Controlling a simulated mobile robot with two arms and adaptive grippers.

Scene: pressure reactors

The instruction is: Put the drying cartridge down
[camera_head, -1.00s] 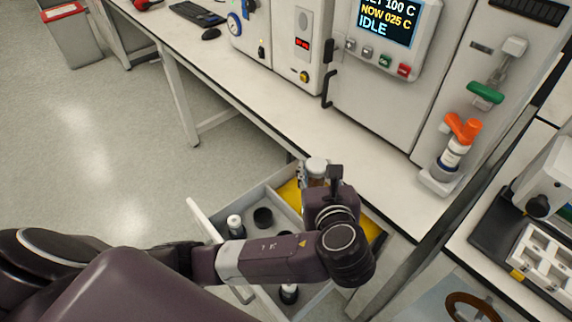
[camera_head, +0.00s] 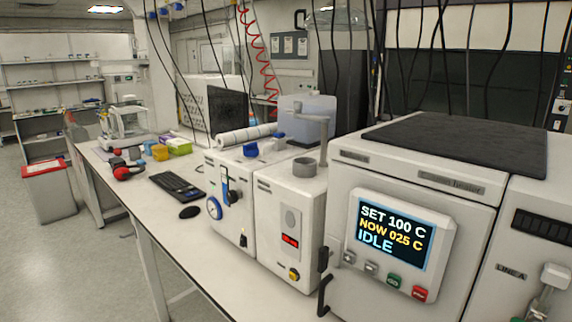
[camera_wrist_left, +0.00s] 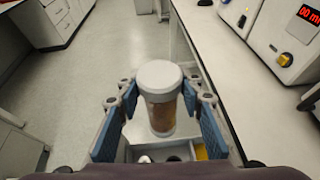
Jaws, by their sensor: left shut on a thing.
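The drying cartridge (camera_wrist_left: 161,112) is in the middle of the left wrist view. It has a white round cap and a clear body with brown filling. My left gripper (camera_wrist_left: 159,97) is shut on it, with a blue-padded finger on each side. The cartridge is above an open drawer (camera_wrist_left: 133,154); its lower end is hard to make out against the drawer. The head view shows neither the cartridge nor my grippers.
The drawer holds dark items and a yellow section (camera_wrist_left: 201,151). The white bench (camera_wrist_left: 207,60) runs along the right. In the head view, a heater unit with a screen (camera_head: 393,238), a keyboard (camera_head: 177,186) and a mouse (camera_head: 190,212) stand on the bench.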

